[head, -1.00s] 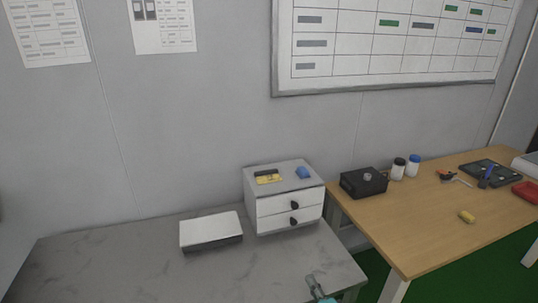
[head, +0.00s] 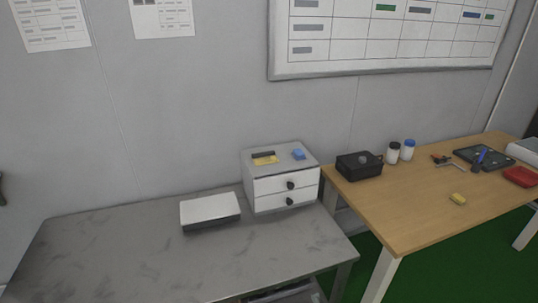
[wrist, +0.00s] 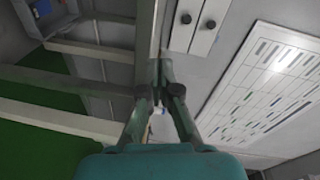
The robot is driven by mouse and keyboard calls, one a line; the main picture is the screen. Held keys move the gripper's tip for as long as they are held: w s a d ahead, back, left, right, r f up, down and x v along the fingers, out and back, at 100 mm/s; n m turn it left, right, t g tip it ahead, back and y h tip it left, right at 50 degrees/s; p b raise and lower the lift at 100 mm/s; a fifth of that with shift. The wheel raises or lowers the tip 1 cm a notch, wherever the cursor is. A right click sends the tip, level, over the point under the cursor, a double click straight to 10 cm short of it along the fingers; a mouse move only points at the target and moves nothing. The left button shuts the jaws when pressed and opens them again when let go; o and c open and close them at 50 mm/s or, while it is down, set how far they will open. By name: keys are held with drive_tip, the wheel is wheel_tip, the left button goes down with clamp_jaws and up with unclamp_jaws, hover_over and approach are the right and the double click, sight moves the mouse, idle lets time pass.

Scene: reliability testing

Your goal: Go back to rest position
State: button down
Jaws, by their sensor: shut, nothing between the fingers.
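My gripper (wrist: 161,92) shows in the wrist view with its two fingers brought together and nothing between them. It is clear of any object there, with the table frames and the wall behind it. In the head view now my gripper is not in view.
A grey table (head: 130,255) holds a white-topped box (head: 210,208) and a small two-drawer cabinet (head: 283,186), both drawers shut. The grey table's front is bare.

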drive_tip(key=s+d+f+n+g+h, duration=0.1)
drive_tip(key=s+d+n+h, duration=0.15)
drive_tip(key=s, duration=1.05)
drive_tip(key=s+d+f+n+h, duration=0.1)
drive_tip(key=s+n, duration=0.2)
drive_tip(key=s, duration=0.9)
drive_tip(key=s+r+n, duration=0.7)
drive_tip(key=s+r, duration=0.7)
drive_tip(key=s, duration=0.3)
drive_tip(key=shift+s+d+r+g, duration=0.2)
drive_tip(key=shift+s+d+g, duration=0.1)
drive_tip(key=shift+s+d, duration=0.1)
drive_tip(key=shift+n, duration=0.25)
